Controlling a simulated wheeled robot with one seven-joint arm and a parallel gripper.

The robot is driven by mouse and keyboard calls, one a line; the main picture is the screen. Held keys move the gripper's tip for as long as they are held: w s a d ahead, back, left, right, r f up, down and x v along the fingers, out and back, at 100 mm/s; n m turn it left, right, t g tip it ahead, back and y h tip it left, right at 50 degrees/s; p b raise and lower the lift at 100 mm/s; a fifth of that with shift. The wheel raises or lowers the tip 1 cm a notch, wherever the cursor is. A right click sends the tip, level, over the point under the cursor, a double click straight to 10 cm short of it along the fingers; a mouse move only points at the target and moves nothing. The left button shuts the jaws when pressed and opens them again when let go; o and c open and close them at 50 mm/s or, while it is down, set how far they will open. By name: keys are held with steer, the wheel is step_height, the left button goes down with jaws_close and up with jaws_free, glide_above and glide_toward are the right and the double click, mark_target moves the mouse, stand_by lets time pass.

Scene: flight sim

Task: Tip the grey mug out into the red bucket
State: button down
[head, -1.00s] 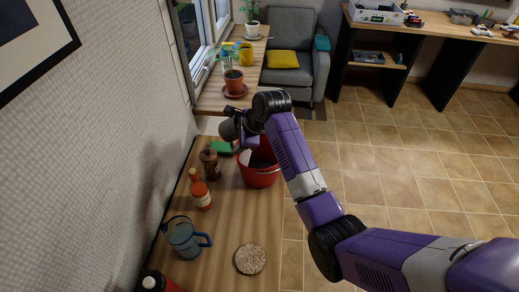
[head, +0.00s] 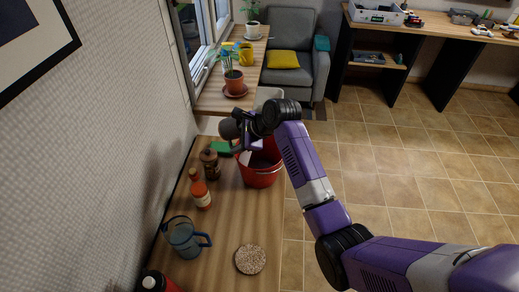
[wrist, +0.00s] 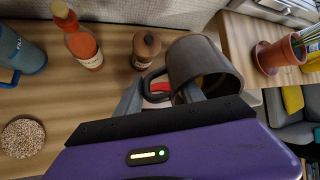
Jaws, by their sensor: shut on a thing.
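The grey mug (wrist: 205,62) is held by its handle in my gripper (wrist: 160,92), which is shut on it. In the head view the mug (head: 229,129) shows as a dark shape at the end of my gripper (head: 246,132), up and left of the red bucket (head: 260,178). The bucket stands on the wooden counter, its far rim partly hidden by my arm. In the wrist view only a bit of red shows through the mug handle.
On the counter (head: 222,240) stand a brown grinder (head: 210,164), an orange sauce bottle (head: 200,192), a blue jug (head: 183,238) and a speckled round mat (head: 250,259). A potted plant (head: 234,80) stands beyond.

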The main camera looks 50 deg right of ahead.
steer(key=shift+f+t+y, duration=0.5)
steer(key=shift+f+t, duration=0.1)
steer(key=shift+t, duration=0.5)
stand_by(0.3)
steer(key=shift+f+t+b, duration=0.25)
steer(key=shift+t+b, duration=0.05)
steer(key=shift+b, duration=0.3)
steer(key=shift+s+d+r+t+y+b, duration=0.2)
steer(key=shift+s+t+b, duration=0.2)
steer(key=shift+b, duration=0.9)
steer(key=shift+s+d+r+t+y+b, duration=0.1)
steer(key=shift+s+d+t+y+b, duration=0.3)
steer(key=shift+b, duration=0.85)
steer(key=shift+a+r+m+t+b, duration=0.2)
steer(key=shift+m+t+b, duration=0.1)
steer(key=shift+t+b, duration=0.6)
steer(key=shift+f+t+y+b, duration=0.35)
steer(key=shift+t+y+b, duration=0.05)
steer(key=shift+b, duration=0.95)
steer(key=shift+r, duration=0.1)
